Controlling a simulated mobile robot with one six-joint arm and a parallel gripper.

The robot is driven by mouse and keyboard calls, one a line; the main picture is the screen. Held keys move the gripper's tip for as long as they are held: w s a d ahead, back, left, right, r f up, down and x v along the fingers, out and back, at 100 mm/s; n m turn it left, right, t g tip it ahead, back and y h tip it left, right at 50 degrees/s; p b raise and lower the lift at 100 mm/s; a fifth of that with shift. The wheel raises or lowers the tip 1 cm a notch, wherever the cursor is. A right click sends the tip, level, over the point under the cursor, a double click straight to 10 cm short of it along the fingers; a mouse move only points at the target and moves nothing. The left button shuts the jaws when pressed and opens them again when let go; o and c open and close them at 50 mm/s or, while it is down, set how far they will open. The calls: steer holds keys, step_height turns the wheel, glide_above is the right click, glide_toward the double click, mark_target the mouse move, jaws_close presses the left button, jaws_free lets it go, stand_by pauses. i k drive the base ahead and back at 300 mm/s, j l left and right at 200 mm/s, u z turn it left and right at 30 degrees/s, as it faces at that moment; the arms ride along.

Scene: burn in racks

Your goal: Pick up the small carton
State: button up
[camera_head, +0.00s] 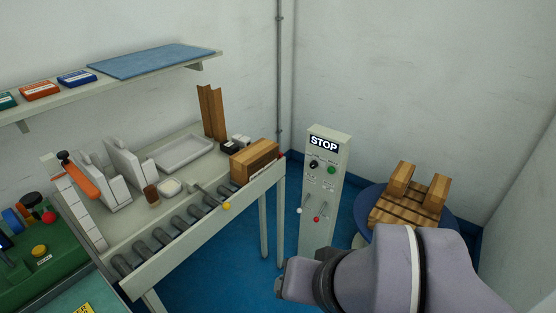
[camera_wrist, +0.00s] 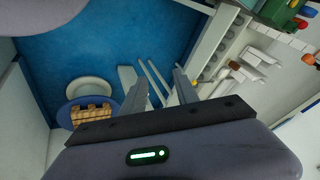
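No thing in view is plainly labelled as the small carton. Candidates are a brown box-like block (camera_head: 254,160) at the far right end of the roller bench, and two tan blocks, one on the left (camera_head: 401,179) and one on the right (camera_head: 437,193), on a slatted wooden pallet (camera_head: 403,215). The pallet also shows at the lower left of the wrist view (camera_wrist: 91,113). My gripper (camera_wrist: 160,76) has its two fingers apart, with nothing between them but floor and bench frame behind. It is well away from the blocks. My arm hides part of the round table in the head view.
The pallet sits on a round blue table (camera_head: 366,206). A STOP control post (camera_head: 325,190) stands between it and the roller bench (camera_head: 135,228). The bench holds a white tray (camera_head: 184,153) and a brown upright panel (camera_head: 212,113). A shelf (camera_head: 110,87) hangs above. Blue floor is clear beside the post.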

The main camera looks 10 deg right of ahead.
mark_target(245, 164)
steer(key=i+l, duration=0.1)
steer(key=i, duration=0.8)
steer(key=i+u, duration=0.1)
steer(key=i, duration=0.8)
